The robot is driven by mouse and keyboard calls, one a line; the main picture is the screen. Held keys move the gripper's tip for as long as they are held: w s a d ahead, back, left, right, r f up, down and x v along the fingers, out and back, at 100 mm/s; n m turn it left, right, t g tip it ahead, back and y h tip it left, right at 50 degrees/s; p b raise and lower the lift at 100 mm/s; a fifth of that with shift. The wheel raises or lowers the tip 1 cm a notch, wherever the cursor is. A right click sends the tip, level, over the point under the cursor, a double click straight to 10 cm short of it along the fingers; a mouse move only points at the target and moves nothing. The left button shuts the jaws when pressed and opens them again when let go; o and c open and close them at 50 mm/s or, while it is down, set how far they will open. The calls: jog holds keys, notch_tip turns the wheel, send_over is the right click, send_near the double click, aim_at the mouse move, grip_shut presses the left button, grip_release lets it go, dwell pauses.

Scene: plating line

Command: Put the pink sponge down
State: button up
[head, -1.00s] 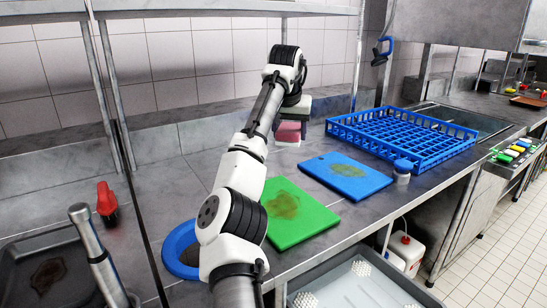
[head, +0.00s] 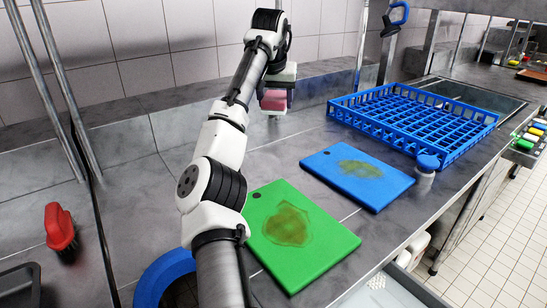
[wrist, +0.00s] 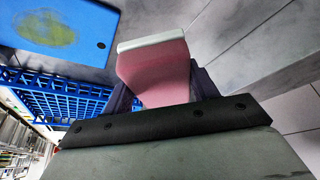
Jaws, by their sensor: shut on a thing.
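The pink sponge (head: 273,98) hangs below my gripper (head: 275,90) in the head view, over the back part of the grey counter. It also shows in the wrist view (wrist: 155,72), pink with a pale layer at its far end, between the dark fingers of my gripper (wrist: 160,88). The gripper is shut on it. The sponge appears a little above the counter, but the exact gap is hard to tell.
A stained green board (head: 310,255) and a stained blue board (head: 385,192) lie on the counter. A blue rack (head: 470,145) and a blue-lidded container (head: 426,175) stand to the right. A red-handled brush (head: 60,228) is at left. Bare counter (head: 225,130) surrounds the sponge.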

aim_at(275, 162)
notch_tip(275, 162, down, 18)
jog(key=shift+r+p, duration=0.1)
jog(key=shift+p, duration=0.55)
jog(key=o, duration=0.9)
jog(key=b+v, duration=0.1)
jog(key=v, duration=1.1)
jog(key=shift+r+b, duration=0.1)
jog(key=shift+b, duration=0.3)
